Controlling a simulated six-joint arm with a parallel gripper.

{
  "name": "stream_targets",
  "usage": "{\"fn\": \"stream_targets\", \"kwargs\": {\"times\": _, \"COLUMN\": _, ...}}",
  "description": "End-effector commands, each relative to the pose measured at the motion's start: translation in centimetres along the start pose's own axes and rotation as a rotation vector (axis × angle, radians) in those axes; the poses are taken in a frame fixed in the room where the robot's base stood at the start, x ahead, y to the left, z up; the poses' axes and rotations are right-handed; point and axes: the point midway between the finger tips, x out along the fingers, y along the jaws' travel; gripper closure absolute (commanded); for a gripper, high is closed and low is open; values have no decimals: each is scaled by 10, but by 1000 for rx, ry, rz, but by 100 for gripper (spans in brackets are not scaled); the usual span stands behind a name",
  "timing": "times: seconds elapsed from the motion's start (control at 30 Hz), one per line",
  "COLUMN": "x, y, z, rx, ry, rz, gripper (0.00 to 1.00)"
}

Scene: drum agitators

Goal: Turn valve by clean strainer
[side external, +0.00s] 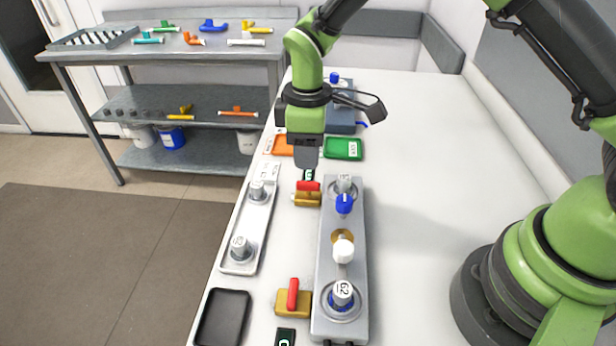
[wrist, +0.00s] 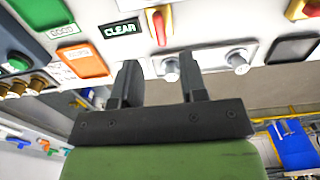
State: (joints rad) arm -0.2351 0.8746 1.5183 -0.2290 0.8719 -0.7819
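A brass valve with a red handle (side external: 308,186) sits beside the far end of the grey agitator panel (side external: 325,262). Its red handle also shows in the wrist view (wrist: 159,27), near a "CLEAR" sign (wrist: 120,28). A second valve (side external: 293,300) with a red handle sits at the panel's near end, its handle set at a different angle. It is partly seen in the wrist view (wrist: 302,8). My gripper (side external: 306,163) points down just behind the far valve, seemingly above it. In the wrist view its fingers (wrist: 160,62) are apart and empty. I cannot identify a clean strainer.
A pale tray (side external: 250,222) with two labelled knobs lies left of the panel. Orange (side external: 283,145) and green (side external: 343,149) trays lie behind, a black tray (side external: 222,318) in front. Blue and white knobs rise from the panel.

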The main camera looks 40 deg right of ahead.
Motion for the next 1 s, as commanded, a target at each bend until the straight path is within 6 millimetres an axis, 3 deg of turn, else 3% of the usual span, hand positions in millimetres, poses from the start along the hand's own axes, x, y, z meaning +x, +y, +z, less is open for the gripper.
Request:
{"fn": "stream_targets", "kwargs": {"times": 0.1, "x": 25, "y": -1, "z": 1, "rx": 0, "ry": -5, "rz": -3, "gripper": 61}}
{"fn": "stream_targets", "kwargs": {"times": 0.33, "x": 59, "y": 0, "z": 1, "rx": 2, "ry": -3, "rz": -2, "gripper": 61}}
{"fn": "stream_targets", "kwargs": {"times": 0.73, "x": 69, "y": 0, "z": 0, "rx": 3, "ry": 0, "rz": 0, "gripper": 61}}
{"fn": "stream_targets", "kwargs": {"times": 0.77, "x": 69, "y": 0, "z": 0, "rx": 3, "ry": 0, "rz": 0, "gripper": 63}}
{"fn": "stream_targets", "kwargs": {"times": 0.9, "x": 68, "y": 0, "z": 0, "rx": 3, "ry": 0, "rz": 0, "gripper": 95}}
{"fn": "stream_targets", "kwargs": {"times": 0.93, "x": 68, "y": 0, "z": 0, "rx": 3, "ry": 0, "rz": 0, "gripper": 100}}
{"fn": "stream_targets", "kwargs": {"times": 1.0, "x": 68, "y": 0, "z": 0, "rx": 3, "ry": 0, "rz": 0, "gripper": 100}}
